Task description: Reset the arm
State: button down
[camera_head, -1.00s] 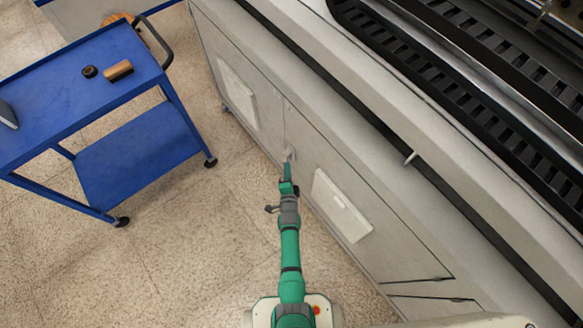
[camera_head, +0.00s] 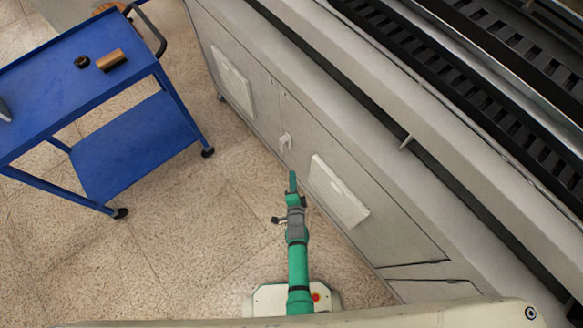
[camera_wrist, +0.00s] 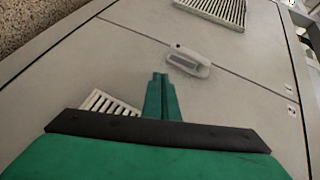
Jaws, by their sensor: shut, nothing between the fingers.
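My green gripper (camera_head: 293,181) is in front of the grey cabinet side of the machine in the head view, over the speckled floor. Its fingers are together and hold nothing. In the wrist view my gripper (camera_wrist: 161,77) points toward the cabinet panel, its tips just below a pale handle (camera_wrist: 188,62). The same handle (camera_head: 285,142) shows beyond the fingertips in the head view, with a gap between them.
A blue cart (camera_head: 45,118) stands at the left with a copper-coloured roll (camera_head: 112,60) and a small dark round piece (camera_head: 81,62) on top. The machine (camera_head: 340,105) runs diagonally along the right. Open floor (camera_head: 190,240) lies between them.

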jog(key=shift+s+d, duration=0.1)
jog(key=shift+s, duration=1.45)
jog(key=shift+s, duration=0.1)
jog(key=s+r+n, duration=0.5)
jog(key=s+r, duration=0.2)
jog(key=s, duration=0.4)
jog(key=s+a+r+n, duration=0.1)
jog(key=s+r+n, duration=0.4)
jog(key=r, duration=1)
jog(key=s+a+r+n, duration=0.2)
jog(key=s+r+n, duration=0.3)
jog(key=s+r, duration=0.6)
notch_tip(320, 180, up, 4)
jog(key=shift+s+a+f+n+t, duration=0.1)
jog(key=shift+s+a+n+t, duration=0.1)
jog(key=shift+n+t, duration=0.2)
